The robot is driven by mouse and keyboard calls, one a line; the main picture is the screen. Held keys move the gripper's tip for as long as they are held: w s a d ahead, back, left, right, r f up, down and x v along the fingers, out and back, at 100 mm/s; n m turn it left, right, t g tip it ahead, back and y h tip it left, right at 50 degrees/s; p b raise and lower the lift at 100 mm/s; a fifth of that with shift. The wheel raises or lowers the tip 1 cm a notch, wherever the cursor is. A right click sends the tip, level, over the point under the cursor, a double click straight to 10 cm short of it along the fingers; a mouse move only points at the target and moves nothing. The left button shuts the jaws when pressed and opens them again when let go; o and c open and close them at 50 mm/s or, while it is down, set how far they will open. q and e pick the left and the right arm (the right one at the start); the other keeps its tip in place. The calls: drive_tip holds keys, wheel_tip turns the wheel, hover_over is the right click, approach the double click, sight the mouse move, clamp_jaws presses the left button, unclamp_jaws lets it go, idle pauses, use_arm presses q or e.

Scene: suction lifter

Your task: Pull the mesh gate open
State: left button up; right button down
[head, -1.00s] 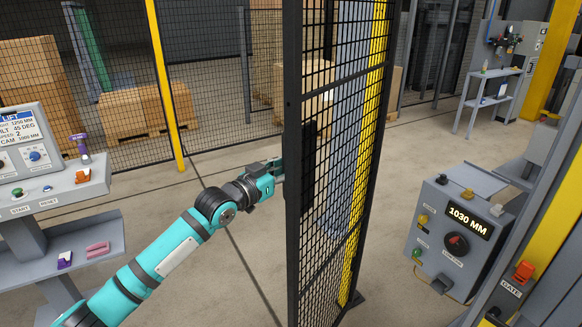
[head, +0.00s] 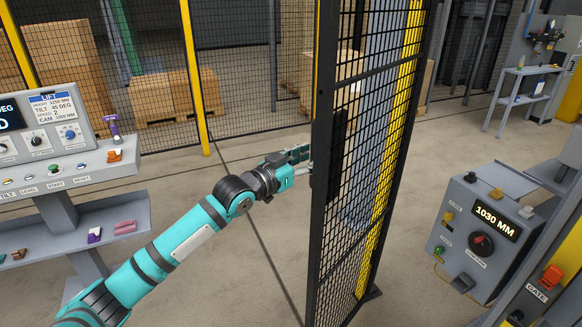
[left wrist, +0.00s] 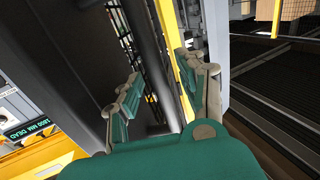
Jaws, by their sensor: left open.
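The mesh gate (head: 372,185), a tall black-framed panel of dark wire mesh, stands upright in the middle of the head view, at an angle to me. A black plate (head: 337,150) shows on it behind the mesh near its left edge. My left gripper (head: 303,154) is open at the gate's left upright, at about mid-height, with its fingertips partly hidden by the frame. In the left wrist view, its two green-padded fingers (left wrist: 160,95) stand apart with a dark upright bar (left wrist: 155,60) beyond and between them. Contact cannot be told. My right gripper is out of view.
A control console (head: 65,140) stands at the left, with a shelf below. A grey control box (head: 478,235) reading 1030 MM is at the right, near an orange GATE switch (head: 550,278). Mesh fencing and boxes on a pallet (head: 175,95) are behind. The floor between is clear.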

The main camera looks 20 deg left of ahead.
use_arm(q)
drive_tip(key=v, duration=1)
drive_tip(key=shift+s, duration=0.15)
drive_tip(key=shift+f, duration=0.1)
